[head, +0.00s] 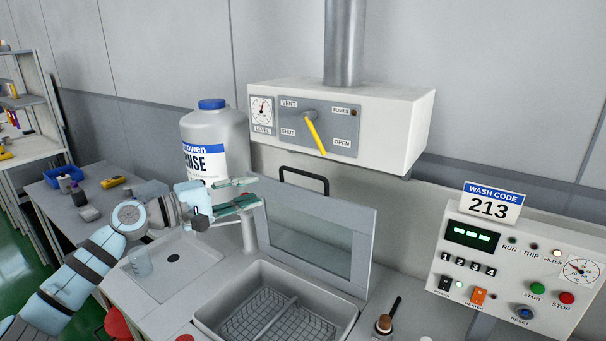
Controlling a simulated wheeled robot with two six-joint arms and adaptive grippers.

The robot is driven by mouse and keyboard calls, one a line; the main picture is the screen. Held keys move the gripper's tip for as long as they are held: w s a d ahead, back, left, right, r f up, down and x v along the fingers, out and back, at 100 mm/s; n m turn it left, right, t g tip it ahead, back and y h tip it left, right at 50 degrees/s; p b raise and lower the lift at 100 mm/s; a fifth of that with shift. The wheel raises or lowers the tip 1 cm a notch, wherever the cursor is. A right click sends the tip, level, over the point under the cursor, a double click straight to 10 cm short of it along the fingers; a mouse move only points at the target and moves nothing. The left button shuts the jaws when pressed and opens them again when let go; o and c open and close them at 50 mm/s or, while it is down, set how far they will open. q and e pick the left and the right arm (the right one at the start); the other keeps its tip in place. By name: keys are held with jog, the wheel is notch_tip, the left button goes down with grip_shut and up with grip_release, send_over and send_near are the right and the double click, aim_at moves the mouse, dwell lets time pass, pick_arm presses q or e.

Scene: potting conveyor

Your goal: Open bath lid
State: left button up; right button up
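The bath lid (364,255) is a grey frame with a clear window and a black handle (304,174) on its top edge. It stands raised and nearly upright behind the bath (207,317), whose basin is uncovered and shows a wire basket (262,322) inside. My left gripper (250,191) is at the lid's upper left corner, pointing right, with its two fingers apart and nothing seen between them. It is left of the handle and apart from it; I cannot tell whether it touches the lid's edge. My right gripper is out of view.
A vent box (396,125) with a yellow lever (315,136) hangs above the lid. A large rinse bottle (213,135) stands behind my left gripper. A control panel (515,260) stands at right.

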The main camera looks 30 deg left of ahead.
pick_arm(q)
jog(key=p+x, duration=0.3)
jog(key=x, duration=0.9)
jog(key=shift+d+r+p, duration=0.25)
jog(key=shift+d+p, duration=0.15)
jog(key=shift+d, duration=0.15)
jog(key=shift+w, duration=0.1)
grip_shut()
jog(key=shift+f, duration=0.1)
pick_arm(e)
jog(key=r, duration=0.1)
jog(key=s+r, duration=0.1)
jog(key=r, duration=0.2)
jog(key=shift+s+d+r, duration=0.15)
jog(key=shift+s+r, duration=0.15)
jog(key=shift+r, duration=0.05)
